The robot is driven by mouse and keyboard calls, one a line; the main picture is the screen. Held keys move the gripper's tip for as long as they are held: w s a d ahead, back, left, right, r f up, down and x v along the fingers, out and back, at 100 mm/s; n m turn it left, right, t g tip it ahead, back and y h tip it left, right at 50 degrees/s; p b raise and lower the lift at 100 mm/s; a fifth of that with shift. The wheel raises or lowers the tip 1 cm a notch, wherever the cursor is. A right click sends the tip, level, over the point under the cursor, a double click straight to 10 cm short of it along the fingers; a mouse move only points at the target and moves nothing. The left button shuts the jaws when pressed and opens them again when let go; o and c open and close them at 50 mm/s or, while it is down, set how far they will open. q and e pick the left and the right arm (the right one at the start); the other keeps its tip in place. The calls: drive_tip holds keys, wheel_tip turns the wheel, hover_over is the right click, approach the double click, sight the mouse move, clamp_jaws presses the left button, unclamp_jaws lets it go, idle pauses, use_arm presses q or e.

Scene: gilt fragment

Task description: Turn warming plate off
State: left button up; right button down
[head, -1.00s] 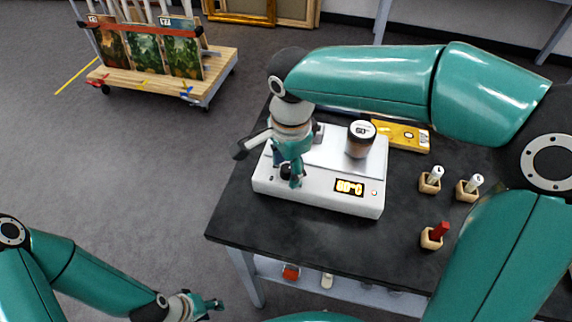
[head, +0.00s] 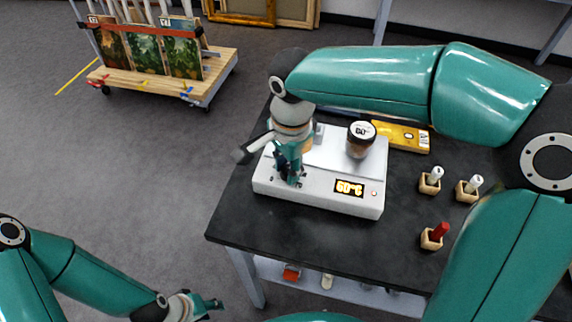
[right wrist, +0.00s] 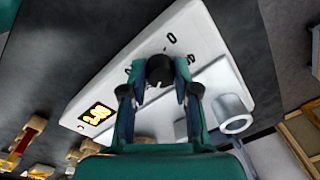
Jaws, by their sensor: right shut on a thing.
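The warming plate (head: 325,197) is a white box with a pale top on the dark table. Its orange display (head: 349,187) is lit and appears to read 60°C. In the right wrist view its black knob (right wrist: 159,68) sits between my right fingertips, with a short white mark on it; the printed marks around it include a 0. My right gripper (head: 289,177) points down at the plate's front left and is shut on the knob, which it mostly hides in the head view. My left gripper (head: 208,303) hangs low at the left, away from the table; its fingers are unclear.
Small wooden holders (head: 430,183) with white and red-topped items stand at right. A cart (head: 165,78) with paintings stands on the floor at back left.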

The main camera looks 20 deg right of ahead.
drive_tip(key=n, duration=0.5)
drive_tip(key=shift+w+r+p, duration=0.15)
drive_tip(key=shift+p, duration=0.25)
drive_tip(key=n+p, duration=0.1)
drive_tip(key=n, duration=0.3)
drive_tip(key=n+p, duration=0.1)
drive_tip(key=n, duration=0.4)
drive_tip(key=shift+w+d+y, duration=0.1)
drive_tip(key=shift+y, duration=0.2)
drive_tip(key=n+p, duration=0.1)
drive_tip(key=n, duration=0.3)
drive_tip(key=shift+n+g, duration=0.3)
drive_tip(key=shift+g, duration=0.1)
drive_tip(key=n+p, duration=0.1)
drive_tip(key=n, duration=0.3)
drive_tip(key=shift+w+p, duration=0.1)
drive_tip(key=shift+p, duration=0.25)
drive_tip(key=n+p, duration=0.1)
drive_tip(key=n, duration=0.4)
drive_tip(key=n+p, duration=0.1)
drive_tip(key=n, duration=0.3)
drive_tip(key=shift+r+n+h+p, duration=0.1)
drive_tip(key=shift+n+h+p, duration=0.2)
drive_tip(key=shift+h, duration=0.1)
drive_tip(key=shift+n+p, duration=0.6)
drive_tip(key=shift+n, duration=1.6)
